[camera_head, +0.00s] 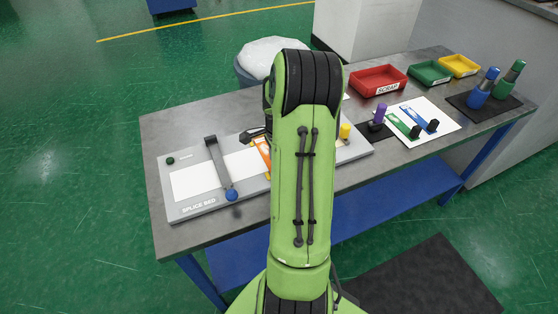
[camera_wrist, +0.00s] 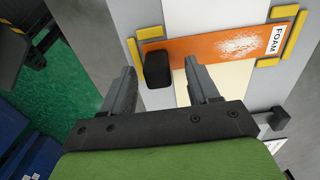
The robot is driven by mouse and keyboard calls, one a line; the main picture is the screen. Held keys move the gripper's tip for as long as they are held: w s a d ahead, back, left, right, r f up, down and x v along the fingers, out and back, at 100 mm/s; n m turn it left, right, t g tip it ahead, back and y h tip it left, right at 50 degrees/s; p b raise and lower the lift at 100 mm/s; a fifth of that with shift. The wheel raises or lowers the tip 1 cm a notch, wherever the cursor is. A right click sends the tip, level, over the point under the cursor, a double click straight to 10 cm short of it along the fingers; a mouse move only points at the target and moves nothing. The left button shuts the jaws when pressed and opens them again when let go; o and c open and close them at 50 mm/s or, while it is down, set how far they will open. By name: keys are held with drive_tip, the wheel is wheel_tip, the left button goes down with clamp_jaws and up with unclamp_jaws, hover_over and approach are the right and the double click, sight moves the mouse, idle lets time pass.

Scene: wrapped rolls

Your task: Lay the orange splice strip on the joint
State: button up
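The orange splice strip (camera_wrist: 210,47) lies flat on the splice bed (camera_head: 205,202), across a white band and a cream band. Its right end has a FOAM label, and a black grip block (camera_wrist: 157,70) stands at its left end. Yellow corner pieces (camera_wrist: 291,38) sit around the strip's ends. My gripper (camera_wrist: 162,65) is open, its two fingers on either side of the block with gaps visible. In the head view my arm hides most of the strip (camera_head: 262,150) and part of the gripper.
A grey bar with a blue knob (camera_head: 231,194) crosses the bed's left part. Right of my arm are a yellow knob (camera_head: 345,131), a purple-topped piece (camera_head: 380,113) and a white sheet (camera_head: 440,126) with green and blue strips. Red (camera_head: 378,80), green and yellow trays stand behind.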

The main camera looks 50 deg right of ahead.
wheel_tip(320, 180, up, 16)
drive_tip(key=p, duration=0.3)
drive_tip(key=shift+a+f, duration=0.1)
idle(0.7)
